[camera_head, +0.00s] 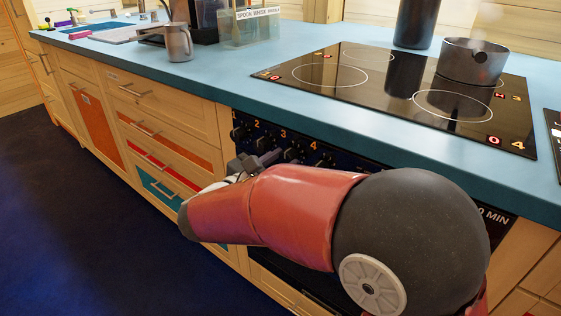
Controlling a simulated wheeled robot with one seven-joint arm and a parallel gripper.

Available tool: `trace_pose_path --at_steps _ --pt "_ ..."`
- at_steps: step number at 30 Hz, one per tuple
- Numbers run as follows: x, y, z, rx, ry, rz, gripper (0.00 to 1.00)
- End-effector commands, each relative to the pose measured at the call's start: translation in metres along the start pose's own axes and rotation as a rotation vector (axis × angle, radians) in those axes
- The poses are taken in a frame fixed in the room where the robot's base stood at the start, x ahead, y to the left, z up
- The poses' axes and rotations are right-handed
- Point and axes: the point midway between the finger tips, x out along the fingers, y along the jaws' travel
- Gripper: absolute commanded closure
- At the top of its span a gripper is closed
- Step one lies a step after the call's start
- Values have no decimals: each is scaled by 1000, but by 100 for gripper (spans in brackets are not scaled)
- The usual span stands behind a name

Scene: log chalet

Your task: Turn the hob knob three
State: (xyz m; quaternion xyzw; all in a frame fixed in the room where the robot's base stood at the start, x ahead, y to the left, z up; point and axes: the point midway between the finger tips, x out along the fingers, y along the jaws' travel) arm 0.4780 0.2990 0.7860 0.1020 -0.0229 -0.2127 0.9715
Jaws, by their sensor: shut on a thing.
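The hob knob three (293,153) is a dark knob on the black oven front, below the orange number 3. My gripper (275,157) reaches it from the left, with its grey fingers shut on it. The fingers and the dim light hide part of the knob, so its angle is hard to read. The black glass hob (385,92) lies in the blue worktop above. A dark steaming pot (472,62) stands on its back right ring, near the lit 3 mark.
Knob one (238,132) and knob two (265,143) sit to the left of knob three, and knob four (325,160) to the right. The blue worktop edge (330,135) overhangs them. A metal jug (178,43) stands further left. The dark floor is clear at left.

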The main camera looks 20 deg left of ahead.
Motion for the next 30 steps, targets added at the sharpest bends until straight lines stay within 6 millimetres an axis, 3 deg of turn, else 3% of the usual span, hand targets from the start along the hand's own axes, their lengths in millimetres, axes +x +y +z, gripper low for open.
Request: trace_pose_path --at_steps 2,3,7,17,30 --pt "0 0 -2 -4 3 0 92" --pt "0 0 -2 -4 3 0 65" --pt "0 0 -2 -2 2 0 48" --pt "-3 0 -1 0 1 1 47" --pt "-68 0 -2 0 2 3 47"
